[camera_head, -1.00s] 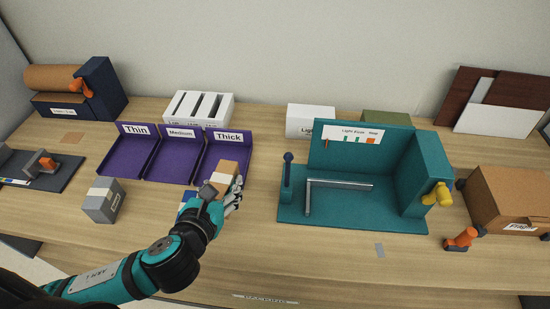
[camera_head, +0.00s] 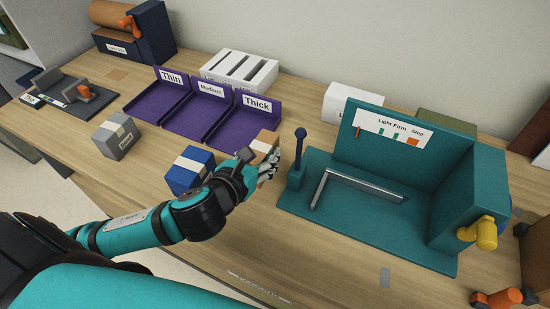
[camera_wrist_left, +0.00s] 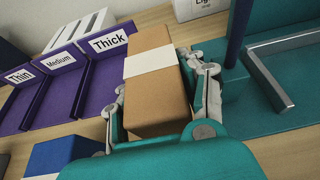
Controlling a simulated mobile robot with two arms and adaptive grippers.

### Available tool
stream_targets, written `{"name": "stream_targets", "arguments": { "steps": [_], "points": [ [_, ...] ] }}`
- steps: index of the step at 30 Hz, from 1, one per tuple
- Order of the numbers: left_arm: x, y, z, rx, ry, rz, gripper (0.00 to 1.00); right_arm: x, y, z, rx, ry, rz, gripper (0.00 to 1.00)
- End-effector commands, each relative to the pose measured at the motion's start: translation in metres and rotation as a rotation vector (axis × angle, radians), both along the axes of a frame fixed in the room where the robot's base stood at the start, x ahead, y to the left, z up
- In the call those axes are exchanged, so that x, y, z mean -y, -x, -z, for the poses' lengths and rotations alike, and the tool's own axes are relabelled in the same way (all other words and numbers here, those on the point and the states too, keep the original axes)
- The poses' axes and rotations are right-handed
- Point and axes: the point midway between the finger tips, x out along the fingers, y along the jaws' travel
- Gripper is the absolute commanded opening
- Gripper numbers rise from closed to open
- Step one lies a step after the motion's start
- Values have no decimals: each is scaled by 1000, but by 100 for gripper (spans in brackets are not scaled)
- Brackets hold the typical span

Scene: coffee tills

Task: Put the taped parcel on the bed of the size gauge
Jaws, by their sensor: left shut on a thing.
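The brown taped parcel (camera_head: 266,139) with a white band is in my left gripper (camera_head: 262,168), right of the Thick tray. In the left wrist view, the fingers of my left gripper (camera_wrist_left: 163,100) are closed on both sides of the parcel (camera_wrist_left: 155,88). The teal size gauge (camera_head: 370,215) stands just right of the gripper, with a flat bed, a metal angle rail, a dark blue post and an upright back marked Light, Firm, Stop. The bed carries no parcel. I cannot tell the parcel's height above the table. My right gripper is out of view.
A blue box (camera_head: 190,172) and a grey box (camera_head: 115,137), both white-banded, stand left of the gripper. Purple trays (camera_head: 162,98) labelled Thin, Medium and Thick lie behind. A yellow knob (camera_head: 480,233) sticks out from the gauge's right side. Bare table lies before the gauge.

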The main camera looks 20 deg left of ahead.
Motion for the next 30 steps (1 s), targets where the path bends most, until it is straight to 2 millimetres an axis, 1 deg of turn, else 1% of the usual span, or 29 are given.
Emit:
{"name": "stream_targets", "arguments": {
  "steps": [1,2,3,4,6,9,14,15,18,21,30],
  "points": [
    [1,-9,7,10,3,1,0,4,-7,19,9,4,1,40],
    [1,-13,7,9,2,2,0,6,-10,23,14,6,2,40],
    [1,-22,0,3,1,-1,0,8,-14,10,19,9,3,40],
    [1,-28,0,3,1,0,0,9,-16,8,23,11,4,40],
    [1,-39,1,1,1,0,0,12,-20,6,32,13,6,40],
    [2,-50,3,2,0,1,0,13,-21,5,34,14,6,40],
    [3,-62,4,1,1,1,0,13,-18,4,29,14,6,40],
    [3,-65,10,-3,3,1,0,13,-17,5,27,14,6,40],
    [3,-62,29,-6,1,1,0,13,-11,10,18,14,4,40],
    [3,-63,39,-2,0,1,0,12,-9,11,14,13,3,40],
    [3,-63,41,0,0,2,0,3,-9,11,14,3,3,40]
  ]
}}
